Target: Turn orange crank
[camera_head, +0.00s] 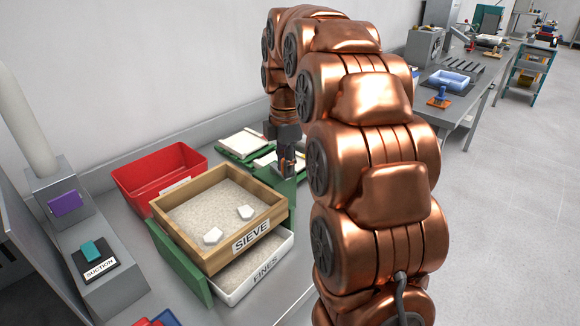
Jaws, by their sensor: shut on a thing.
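My gripper (288,160) points down at the right end of the green sieve frame, beside the wooden sieve box. It is shut on the orange crank (287,168), of which only a small bit shows between the fingers. The rest of the crank is hidden by the gripper. The wooden box (178,223), labelled SIEVE, holds grey-white grains and two pale lumps. It sits on the green frame (181,262) above a white tray (238,296) labelled FINES.
A red bin (138,178) stands behind the sieve. Green trays with pale contents (240,143) lie behind my gripper. A grey suction unit (115,290) with a teal switch is at left. My copper arm hides much of the right side.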

